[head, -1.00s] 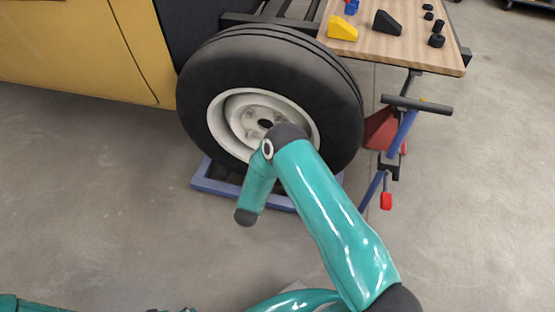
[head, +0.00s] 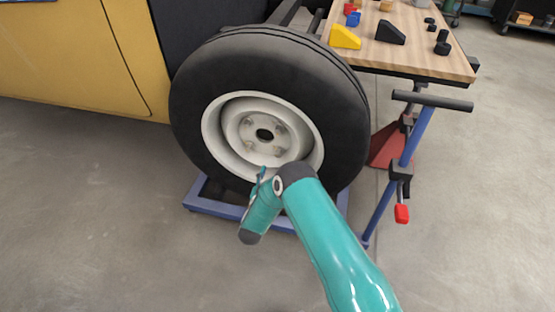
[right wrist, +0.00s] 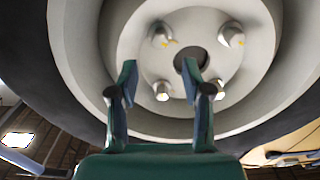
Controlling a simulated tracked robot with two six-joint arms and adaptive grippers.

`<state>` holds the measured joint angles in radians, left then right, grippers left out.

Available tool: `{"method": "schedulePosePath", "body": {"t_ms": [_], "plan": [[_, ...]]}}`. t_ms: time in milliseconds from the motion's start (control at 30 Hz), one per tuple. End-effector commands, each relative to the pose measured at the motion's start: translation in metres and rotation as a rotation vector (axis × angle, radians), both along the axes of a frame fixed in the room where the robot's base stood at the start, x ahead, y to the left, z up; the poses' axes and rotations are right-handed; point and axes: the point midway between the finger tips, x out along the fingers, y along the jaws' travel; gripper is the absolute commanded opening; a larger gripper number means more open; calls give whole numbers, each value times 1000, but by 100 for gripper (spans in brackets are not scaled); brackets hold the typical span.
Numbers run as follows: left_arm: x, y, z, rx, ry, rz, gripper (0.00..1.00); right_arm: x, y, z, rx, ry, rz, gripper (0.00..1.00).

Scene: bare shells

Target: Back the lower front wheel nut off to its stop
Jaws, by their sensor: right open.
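The wheel's pale rim shows several nuts around a dark centre hole. In the right wrist view the lower left nut (right wrist: 161,90) appears in the gap between the fingers of my right gripper (right wrist: 159,66). The lower right nut (right wrist: 218,88) is just outside the right finger. My right gripper is open and holds nothing; contact with a nut cannot be told. In the head view the lower nuts (head: 278,150) are small, and the right gripper (head: 262,174) is mostly hidden by its arm in front of the lower rim. My left gripper is out of view.
The black tyre (head: 200,120) stands over a blue frame (head: 215,208). A wooden bench top (head: 430,62) with blocks is at upper right. A blue stand with a dark crossbar (head: 432,101) is right of the tyre. Floor at left is clear.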

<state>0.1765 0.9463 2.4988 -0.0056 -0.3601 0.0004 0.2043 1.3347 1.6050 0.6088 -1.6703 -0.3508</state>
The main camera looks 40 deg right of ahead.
Motion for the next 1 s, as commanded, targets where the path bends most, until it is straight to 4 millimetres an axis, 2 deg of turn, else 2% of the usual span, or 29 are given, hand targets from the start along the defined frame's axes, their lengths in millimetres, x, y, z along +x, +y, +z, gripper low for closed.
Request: {"method": "schedulePosePath", "body": {"t_ms": [33,200,400,600,867,1000], "plan": [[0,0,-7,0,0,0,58,8,-10,-2,-2,-4,-3,49],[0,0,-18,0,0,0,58,30,-37,-3,-1,-3,-2,49],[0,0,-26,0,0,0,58,49,-58,-2,-1,-2,0,49],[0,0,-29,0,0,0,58,57,-67,0,-1,0,1,49],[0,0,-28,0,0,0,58,57,-67,0,-1,1,1,49],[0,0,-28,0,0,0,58,57,-67,0,-1,1,1,25]]}}
